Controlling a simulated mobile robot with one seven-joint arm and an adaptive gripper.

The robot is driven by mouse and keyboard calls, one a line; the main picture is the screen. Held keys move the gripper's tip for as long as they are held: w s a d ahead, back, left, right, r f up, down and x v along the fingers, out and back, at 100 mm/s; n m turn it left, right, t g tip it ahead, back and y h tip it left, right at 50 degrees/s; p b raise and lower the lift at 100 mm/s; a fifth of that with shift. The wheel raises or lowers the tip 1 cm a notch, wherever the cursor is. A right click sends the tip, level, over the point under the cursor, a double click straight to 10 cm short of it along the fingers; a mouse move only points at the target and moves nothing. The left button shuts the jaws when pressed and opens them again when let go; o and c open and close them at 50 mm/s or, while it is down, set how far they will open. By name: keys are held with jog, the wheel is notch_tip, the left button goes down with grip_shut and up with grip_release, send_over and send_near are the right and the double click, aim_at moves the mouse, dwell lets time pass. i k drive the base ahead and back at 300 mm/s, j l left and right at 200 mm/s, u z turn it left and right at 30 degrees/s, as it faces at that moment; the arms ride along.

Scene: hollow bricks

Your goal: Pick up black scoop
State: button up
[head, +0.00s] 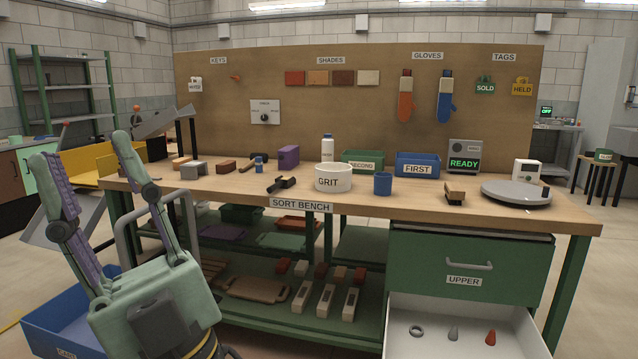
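A small black object that looks like the black scoop (281,184) lies on the wooden top of the sort bench (225,187), just left of the white GRIT tub (333,178). Its exact shape is too small to make out. My gripper (82,150) is at the left of the head view, in front of the bench's left end. Its two fingers point up and stand wide apart, with nothing between them. It is well to the left of the scoop and apart from it.
A blue cup (383,184), green bin (362,167) and blue FIRST bin (417,169) stand near the tub. A brown-headed hammer (250,164) lies behind the scoop. A round grey turntable (516,193) is at right.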

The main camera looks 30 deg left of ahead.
aim_at(282, 181)
jog(key=i+j+u, duration=0.15)
jog(key=i+j, duration=1.55)
jog(key=i, duration=0.1)
